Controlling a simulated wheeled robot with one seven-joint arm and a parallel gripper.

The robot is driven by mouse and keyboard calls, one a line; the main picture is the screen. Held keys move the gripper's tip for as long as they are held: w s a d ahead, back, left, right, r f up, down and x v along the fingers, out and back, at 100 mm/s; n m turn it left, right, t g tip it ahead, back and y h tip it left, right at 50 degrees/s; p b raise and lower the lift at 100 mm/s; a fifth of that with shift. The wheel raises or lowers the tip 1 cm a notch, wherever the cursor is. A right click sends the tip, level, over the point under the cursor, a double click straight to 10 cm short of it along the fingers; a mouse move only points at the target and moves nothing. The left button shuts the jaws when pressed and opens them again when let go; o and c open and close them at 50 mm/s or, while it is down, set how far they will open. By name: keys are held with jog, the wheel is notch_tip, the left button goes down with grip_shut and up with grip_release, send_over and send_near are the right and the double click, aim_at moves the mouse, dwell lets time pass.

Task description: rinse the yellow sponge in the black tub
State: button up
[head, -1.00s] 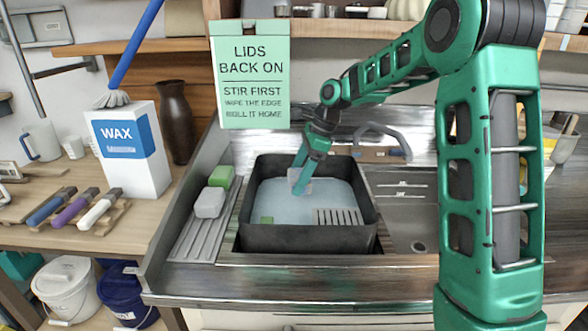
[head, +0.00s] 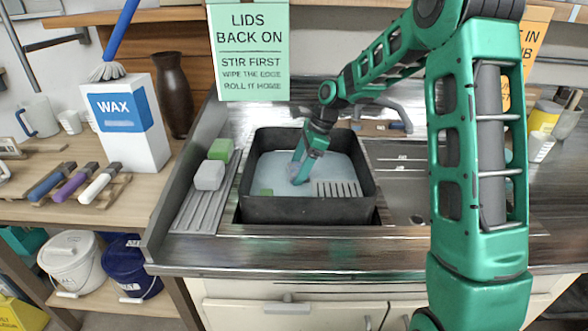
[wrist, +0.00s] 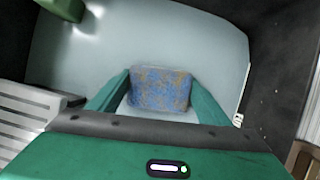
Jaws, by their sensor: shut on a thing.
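The black tub (head: 305,211) sits in the sink and holds pale blue-grey water (head: 335,165). My gripper (head: 299,177) reaches down into it. In the wrist view its fingers (wrist: 160,92) are shut on a block-shaped sponge (wrist: 160,88). The sponge is mottled blue with yellowish-tan patches, so little plain yellow shows. In the head view the sponge (head: 291,171) is a dim blue-grey patch at or below the water surface; its exact depth is unclear.
A green block (head: 266,192) and a slatted grey rack (head: 338,189) are in the tub near its front. A green sponge (head: 220,149) and a pale grey one (head: 209,175) lie on the ribbed drainer (head: 191,211) at left. The tub's walls stand close around my gripper.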

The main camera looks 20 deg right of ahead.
jog(key=shift+d, duration=0.1)
jog(key=shift+s+d, duration=0.2)
jog(key=shift+d, duration=0.3)
jog(key=shift+s+d, duration=0.2)
jog(key=shift+d, duration=0.3)
jog(key=shift+w+a, duration=0.25)
jog(key=shift+a, duration=0.45)
jog(key=shift+w+a, duration=0.25)
jog(key=shift+a, duration=0.5)
jog(key=shift+w+a, duration=0.25)
jog(key=shift+a, duration=0.45)
jog(key=shift+s+d, duration=0.25)
jog(key=shift+d, duration=0.45)
jog(key=shift+s+d, duration=0.2)
jog(key=shift+d, duration=0.55)
jog(key=shift+s+d, duration=0.25)
jog(key=shift+d, duration=0.45)
jog(key=shift+w+a, duration=0.25)
jog(key=shift+a, duration=0.5)
jog(key=shift+w+a, duration=0.2)
jog(key=shift+a, duration=0.5)
jog(key=shift+w+a, duration=0.25)
jog(key=shift+a, duration=0.5)
jog(key=shift+r, duration=4.2)
